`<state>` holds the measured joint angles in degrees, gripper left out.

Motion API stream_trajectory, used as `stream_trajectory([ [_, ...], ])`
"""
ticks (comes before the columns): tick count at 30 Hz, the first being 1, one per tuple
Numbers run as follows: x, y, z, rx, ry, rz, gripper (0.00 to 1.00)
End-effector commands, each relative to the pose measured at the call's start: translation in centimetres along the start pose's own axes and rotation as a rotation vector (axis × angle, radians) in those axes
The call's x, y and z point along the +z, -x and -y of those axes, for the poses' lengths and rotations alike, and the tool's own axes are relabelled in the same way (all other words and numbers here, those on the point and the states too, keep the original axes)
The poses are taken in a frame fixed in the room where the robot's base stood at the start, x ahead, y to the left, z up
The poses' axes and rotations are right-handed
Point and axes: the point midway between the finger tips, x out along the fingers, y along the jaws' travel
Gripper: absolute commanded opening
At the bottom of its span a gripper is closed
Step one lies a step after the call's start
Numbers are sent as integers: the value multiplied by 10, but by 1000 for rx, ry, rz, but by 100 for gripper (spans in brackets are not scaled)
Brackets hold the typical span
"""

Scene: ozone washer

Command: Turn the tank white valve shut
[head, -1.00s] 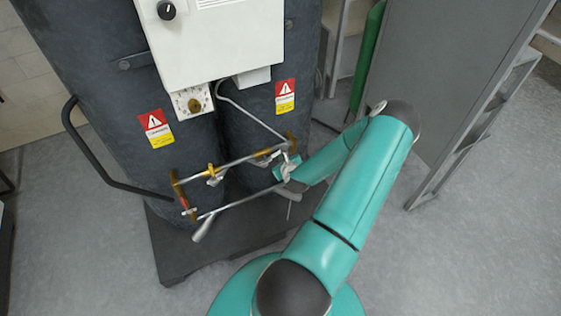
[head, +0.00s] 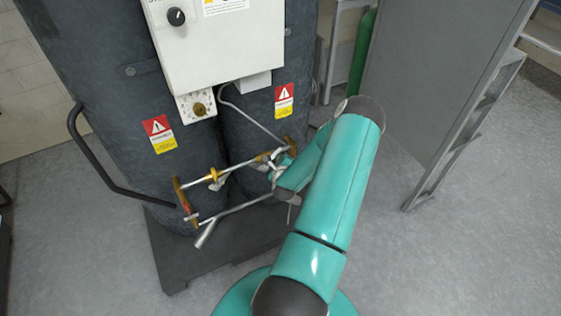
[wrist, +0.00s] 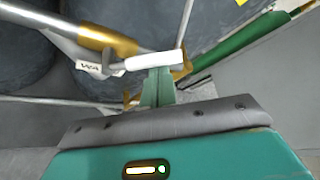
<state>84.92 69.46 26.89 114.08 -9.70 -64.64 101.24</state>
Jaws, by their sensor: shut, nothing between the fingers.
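The tank's white valve handle (wrist: 152,61) lies nearly level across the picture in the wrist view, in front of the brass and steel pipe fitting (wrist: 105,40). My gripper (wrist: 158,76) is shut with nothing between its fingers. Its green fingertips are right at the handle's underside in that view; I cannot tell whether they touch it. In the head view my gripper (head: 272,172) is at the right end of the pipework, by the right tank (head: 262,125), and my arm partly hides the valve there.
The left tank (head: 95,75) has a curved black handle bar (head: 100,165). A white control box (head: 222,50) hangs in front of the tanks. A grey cabinet (head: 430,80) stands at the right, with a green cylinder (head: 362,50) beside it. Grey floor is clear at the right.

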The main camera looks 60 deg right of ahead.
Motion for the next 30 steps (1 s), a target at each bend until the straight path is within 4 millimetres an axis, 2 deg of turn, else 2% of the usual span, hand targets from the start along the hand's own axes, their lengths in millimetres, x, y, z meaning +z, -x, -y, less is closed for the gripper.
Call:
stream_trajectory([
  [21,33,20,-7,-317,538,5,0],
  [30,38,23,-10,-322,545,3,0],
])
